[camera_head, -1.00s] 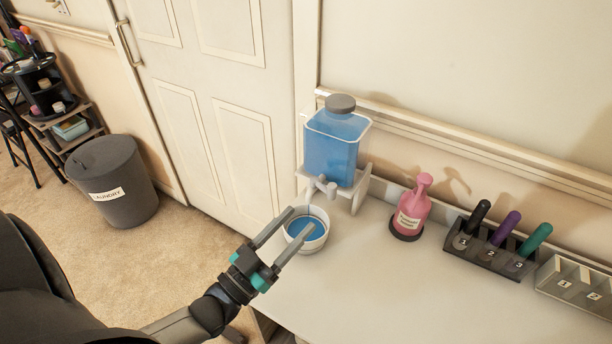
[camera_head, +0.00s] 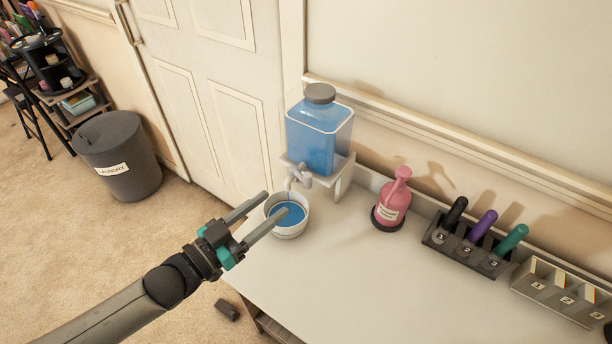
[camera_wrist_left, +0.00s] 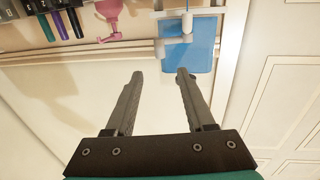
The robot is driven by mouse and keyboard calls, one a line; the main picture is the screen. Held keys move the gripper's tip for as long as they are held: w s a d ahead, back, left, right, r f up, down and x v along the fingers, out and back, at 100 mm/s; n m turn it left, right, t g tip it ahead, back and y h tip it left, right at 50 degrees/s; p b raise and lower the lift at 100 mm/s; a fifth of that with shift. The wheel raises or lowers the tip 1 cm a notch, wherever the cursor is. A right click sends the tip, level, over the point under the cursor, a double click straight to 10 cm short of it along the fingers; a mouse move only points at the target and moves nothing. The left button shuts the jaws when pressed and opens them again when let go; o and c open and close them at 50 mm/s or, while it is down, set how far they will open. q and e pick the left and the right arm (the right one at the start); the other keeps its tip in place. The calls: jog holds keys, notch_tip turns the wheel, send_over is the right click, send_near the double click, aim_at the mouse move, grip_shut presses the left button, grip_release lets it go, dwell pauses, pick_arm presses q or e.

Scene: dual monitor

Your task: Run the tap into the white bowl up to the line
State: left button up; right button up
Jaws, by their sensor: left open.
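The white bowl (camera_head: 289,230) stands upright on the table's left end, below the tap, with blue liquid (camera_head: 292,214) in it. I cannot make out its line or the exact level. The pale tap (camera_head: 301,174) is at the front of a clear tank (camera_head: 320,140) of blue liquid on a white stand. I cannot tell whether liquid is running. My left gripper (camera_head: 275,203) is open and empty, its fingers overlapping the bowl's left side in the picture. In the left wrist view its fingers (camera_wrist_left: 160,74) are spread below the blue tank (camera_wrist_left: 203,45). My right gripper is out of view.
A pink pump bottle (camera_head: 392,200) stands right of the tank. Farther right are a dark rack (camera_head: 462,258) with three markers and a grey numbered tray (camera_head: 560,295). The table's front middle (camera_head: 350,280) is clear. A laundry bin (camera_head: 118,155) stands on the floor.

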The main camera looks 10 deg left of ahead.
aim_at(305, 180)
pick_arm(q)
jog(key=b+x, duration=0.1)
jog(key=x, duration=1)
jog(key=shift+w, duration=0.2)
grip_shut()
